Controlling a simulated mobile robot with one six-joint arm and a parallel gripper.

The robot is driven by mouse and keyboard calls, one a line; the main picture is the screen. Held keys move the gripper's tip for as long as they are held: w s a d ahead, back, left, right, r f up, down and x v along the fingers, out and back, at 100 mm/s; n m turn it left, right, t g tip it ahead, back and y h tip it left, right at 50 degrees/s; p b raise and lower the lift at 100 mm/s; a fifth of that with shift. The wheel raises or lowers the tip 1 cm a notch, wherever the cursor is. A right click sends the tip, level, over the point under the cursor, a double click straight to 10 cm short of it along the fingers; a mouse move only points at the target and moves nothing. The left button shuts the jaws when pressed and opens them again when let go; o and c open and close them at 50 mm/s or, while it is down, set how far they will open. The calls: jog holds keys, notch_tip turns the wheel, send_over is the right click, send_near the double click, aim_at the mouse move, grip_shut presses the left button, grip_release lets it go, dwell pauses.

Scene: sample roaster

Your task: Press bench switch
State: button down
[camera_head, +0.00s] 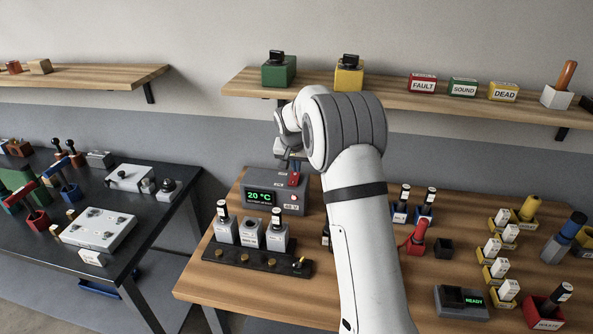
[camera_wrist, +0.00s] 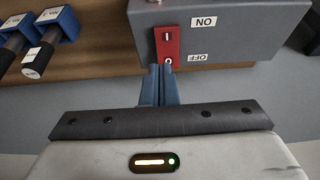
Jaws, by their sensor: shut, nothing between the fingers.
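The bench switch is a red rocker (camera_wrist: 168,43) on the top of a grey box (camera_wrist: 225,30); its ends are marked I and O, with ON and OFF labels beside it. It also shows in the head view as a small red piece (camera_head: 294,179) on the grey box (camera_head: 250,181), whose green display reads 20 °C. My gripper (camera_wrist: 160,70) is shut and empty. Its fingertips are right by the O end of the rocker in the wrist view; I cannot tell whether they touch. In the head view my gripper (camera_head: 291,162) is just above the switch, partly hidden by my arm.
A black rack (camera_head: 255,258) with several vials stands in front of the box. A shelf (camera_head: 430,100) with coloured blocks is above. Small holders and a READY device (camera_head: 462,302) occupy the right of the bench. A dark table (camera_head: 130,215) stands left.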

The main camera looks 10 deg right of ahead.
jog(key=b+v, duration=0.2)
jog(key=v, duration=0.8)
jog(key=shift+r+b, duration=0.2)
jog(key=shift+b, duration=0.2)
jog(key=shift+s, duration=0.1)
jog(key=s+r+n, duration=0.1)
jog(key=s+r, duration=0.1)
jog(key=s, duration=0.8)
jog(key=s+r+n, duration=0.1)
jog(key=s+r, duration=0.1)
jog(key=s, duration=0.9)
jog(key=s+f+n, duration=0.1)
jog(key=s+f, duration=0.2)
jog(key=s, duration=0.7)
jog(key=s+f+n+y, duration=0.1)
jog(key=s+f, duration=0.2)
jog(key=s, duration=0.6)
jog(key=shift+s+a+n+y, duration=0.15)
jog(key=shift+s+n+y, duration=0.15)
jog(key=shift+s, duration=0.1)
jog(key=shift+f, duration=0.1)
